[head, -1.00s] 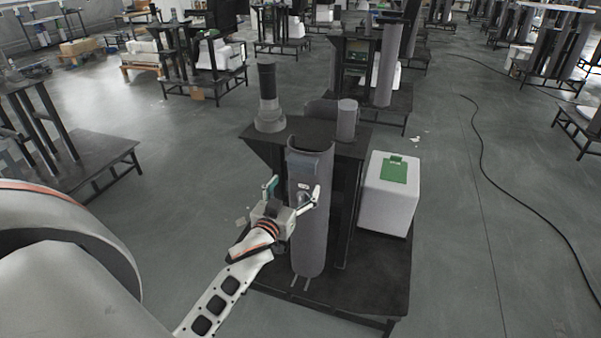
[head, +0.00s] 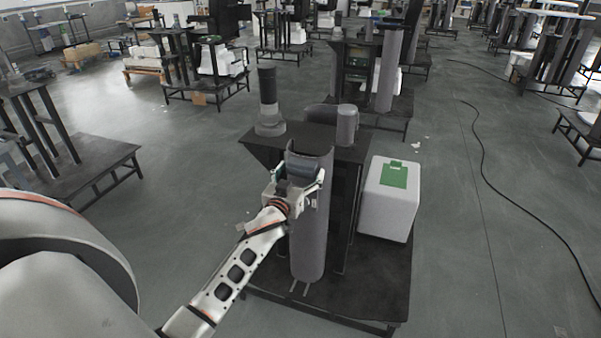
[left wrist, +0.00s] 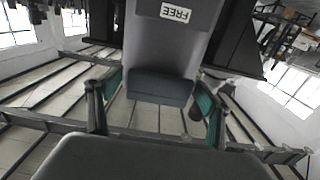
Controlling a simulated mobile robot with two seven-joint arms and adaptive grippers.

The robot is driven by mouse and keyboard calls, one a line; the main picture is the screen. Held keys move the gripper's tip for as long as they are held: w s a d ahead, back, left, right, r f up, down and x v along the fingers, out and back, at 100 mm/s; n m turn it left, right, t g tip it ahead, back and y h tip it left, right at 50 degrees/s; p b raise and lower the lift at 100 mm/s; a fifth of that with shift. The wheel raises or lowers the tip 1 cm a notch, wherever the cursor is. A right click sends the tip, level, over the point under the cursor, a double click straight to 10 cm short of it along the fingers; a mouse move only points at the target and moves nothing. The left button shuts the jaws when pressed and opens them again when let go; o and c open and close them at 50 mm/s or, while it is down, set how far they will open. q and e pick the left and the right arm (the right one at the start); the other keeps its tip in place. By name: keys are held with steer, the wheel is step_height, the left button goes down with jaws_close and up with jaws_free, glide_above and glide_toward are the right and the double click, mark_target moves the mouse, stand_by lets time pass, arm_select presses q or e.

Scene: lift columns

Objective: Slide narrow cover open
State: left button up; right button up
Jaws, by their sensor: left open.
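The narrow cover (head: 311,245) is a tall grey curved panel standing upright on the front of the lift column in the head view. My left gripper (head: 297,178) is in front of its upper part, with fingers spread and hiding some of its face. In the left wrist view the cover (left wrist: 172,45) shows a white "FREE" label (left wrist: 175,13). A darker grey block (left wrist: 160,87) at its end lies between the two teal-padded fingers of the open gripper (left wrist: 155,108). I cannot tell whether the fingers touch it. My right gripper is not in view.
The column stands on a dark platform (head: 350,296). A dark cylinder (head: 268,95) and a grey cylinder (head: 347,125) stand on the upper plate. Open floor lies to the left; a cable (head: 482,150) runs at right.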

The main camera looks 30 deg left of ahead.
arm_select(q)
steer(key=shift+c, duration=0.3)
steer(key=c, duration=1.5)
steer(key=p+v, duration=0.3)
steer(key=v, duration=0.4)
steer(key=shift+s, duration=0.1)
steer(key=o, duration=1.6)
steer(key=shift+c, duration=0.2)
steer(key=shift+s, duration=0.1)
